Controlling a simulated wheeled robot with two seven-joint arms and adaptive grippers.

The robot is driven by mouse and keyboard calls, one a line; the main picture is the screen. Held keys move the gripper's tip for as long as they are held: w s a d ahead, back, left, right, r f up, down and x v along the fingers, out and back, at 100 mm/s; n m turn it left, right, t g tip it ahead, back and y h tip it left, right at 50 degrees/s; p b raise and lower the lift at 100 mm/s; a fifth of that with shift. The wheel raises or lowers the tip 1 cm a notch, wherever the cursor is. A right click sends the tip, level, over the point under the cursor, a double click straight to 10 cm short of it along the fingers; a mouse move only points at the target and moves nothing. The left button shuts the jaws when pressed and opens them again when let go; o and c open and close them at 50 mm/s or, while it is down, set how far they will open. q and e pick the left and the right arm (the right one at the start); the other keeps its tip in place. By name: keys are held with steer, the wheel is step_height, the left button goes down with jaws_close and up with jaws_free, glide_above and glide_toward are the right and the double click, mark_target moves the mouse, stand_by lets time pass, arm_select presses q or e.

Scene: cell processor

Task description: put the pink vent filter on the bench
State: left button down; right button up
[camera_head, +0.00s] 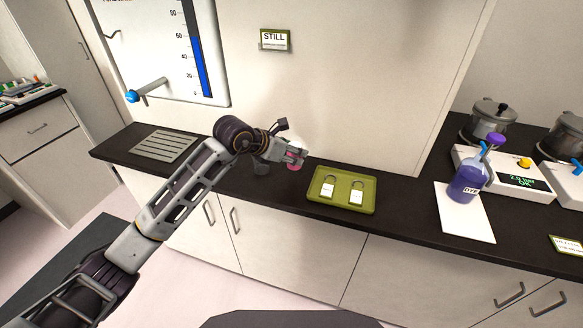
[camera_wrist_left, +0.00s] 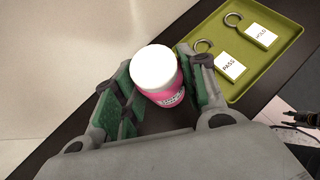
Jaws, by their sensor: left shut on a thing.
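The pink vent filter (camera_wrist_left: 165,91) is a short pink cylinder with a white top and a printed label. In the left wrist view it stands between the green-padded fingers of my left gripper (camera_wrist_left: 158,98), which is shut on it. In the head view the filter's pink part (camera_head: 294,164) shows at the end of my left gripper (camera_head: 291,156), over the dark bench (camera_head: 235,184). I cannot tell whether the filter's base touches the bench.
A green tray (camera_head: 341,205) with PASS and HOLD tags lies right of the gripper. A grooved grey plate (camera_head: 164,145) lies at the bench's left. A purple DYE flask (camera_head: 467,183) stands further right. A wall with a STILL sign (camera_head: 275,40) rises behind.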

mark_target(289, 166)
arm_select(q)
steer(key=shift+f, duration=2.75)
arm_select(e)
steer(key=shift+s+d, duration=0.2)
steer(key=shift+s, duration=0.1)
arm_select(q)
steer(key=shift+f, duration=0.1)
arm_select(e)
steer(key=shift+w, duration=0.1)
